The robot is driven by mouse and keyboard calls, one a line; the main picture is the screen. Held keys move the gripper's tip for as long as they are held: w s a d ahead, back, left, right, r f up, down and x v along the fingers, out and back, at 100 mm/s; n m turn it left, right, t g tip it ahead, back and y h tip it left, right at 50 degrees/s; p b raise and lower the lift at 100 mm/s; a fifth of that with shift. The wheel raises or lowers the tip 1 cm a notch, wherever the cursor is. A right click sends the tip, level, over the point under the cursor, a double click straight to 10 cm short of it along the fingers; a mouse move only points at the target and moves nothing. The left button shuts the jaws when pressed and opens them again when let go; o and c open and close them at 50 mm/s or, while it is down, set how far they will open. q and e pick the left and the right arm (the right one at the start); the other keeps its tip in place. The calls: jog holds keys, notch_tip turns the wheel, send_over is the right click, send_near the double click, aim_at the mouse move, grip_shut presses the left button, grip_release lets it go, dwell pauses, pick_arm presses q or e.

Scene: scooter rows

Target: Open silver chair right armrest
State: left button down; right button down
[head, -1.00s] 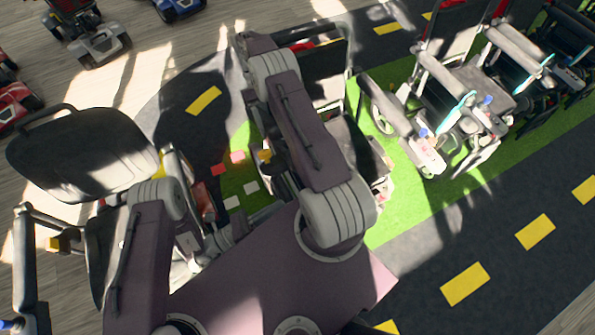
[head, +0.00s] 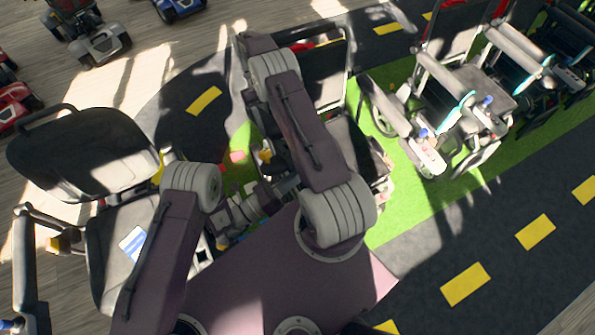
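A chair with a grey-silver backrest (head: 85,155) stands at the left of the head view. Its dark seat (head: 112,235) carries a blue-and-white patch (head: 133,241). The armrest on the picture's left (head: 25,265) is in plain view beside the seat. The armrest on the picture's right is mostly hidden behind my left arm. My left arm crosses that side of the chair. Dark grey wrist parts, seemingly of this arm, show just right of its elbow, with the fingers too unclear to read. My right arm is folded over the middle chair, and its gripper is hidden.
A dark chair (head: 325,85) stands under my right arm. Several more wheelchairs stand on the green strip (head: 410,205) at the right. Small scooters (head: 97,35) stand at the top left. The road strip (head: 500,255) at the lower right is clear.

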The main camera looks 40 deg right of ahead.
pick_arm(q)
jog(key=shift+w+r, duration=0.25)
jog(key=shift+r, duration=0.1)
jog(key=r, duration=0.1)
jog(key=w+r, duration=0.1)
jog(key=shift+w+d+r+n, duration=0.15)
jog(key=shift+r+n, duration=0.2)
jog(key=shift+n, duration=0.05)
jog(key=shift+w+r, duration=0.15)
pick_arm(e)
jog(key=shift+s+f, duration=0.1)
jog(key=shift+s, duration=0.05)
jog(key=c, duration=0.6)
grip_release()
